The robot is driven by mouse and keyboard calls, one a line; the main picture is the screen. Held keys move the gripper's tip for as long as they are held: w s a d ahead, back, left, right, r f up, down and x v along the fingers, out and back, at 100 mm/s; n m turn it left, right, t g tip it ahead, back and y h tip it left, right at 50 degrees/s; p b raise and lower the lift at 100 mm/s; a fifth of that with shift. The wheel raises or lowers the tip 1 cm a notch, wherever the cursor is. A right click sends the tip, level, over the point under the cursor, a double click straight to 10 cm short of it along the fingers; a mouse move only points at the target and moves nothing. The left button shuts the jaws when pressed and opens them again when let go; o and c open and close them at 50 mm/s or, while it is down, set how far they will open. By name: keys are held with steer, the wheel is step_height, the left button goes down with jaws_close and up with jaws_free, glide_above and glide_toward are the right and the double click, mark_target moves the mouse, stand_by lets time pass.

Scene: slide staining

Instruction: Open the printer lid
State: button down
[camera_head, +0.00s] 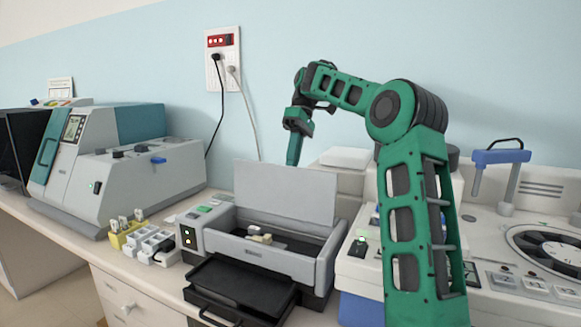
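The grey printer (265,257) stands on the counter in the middle of the camera_head view. Its lid (285,190) is a flat light grey panel standing nearly upright at the back of the printer, so the dark inside shows. A small pale piece (260,238) is in the opening.
A large grey and teal machine (150,165) stands at the left. A yellow rack (127,232) and a white compartment tray (152,246) sit left of the printer. A black tray (240,285) juts out in front. A white machine with a round rotor (548,245) fills the right.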

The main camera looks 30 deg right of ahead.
steer(key=shift+w+d+f+g+y, duration=0.3)
steer(key=shift+w+d+f+y, duration=0.1)
steer(key=shift+d+f+y, duration=0.1)
steer(key=shift+w, duration=0.1)
steer(key=c, duration=1.9)
jaws_free()
steer(key=shift+w, duration=0.1)
steer(key=shift+r, duration=0.1)
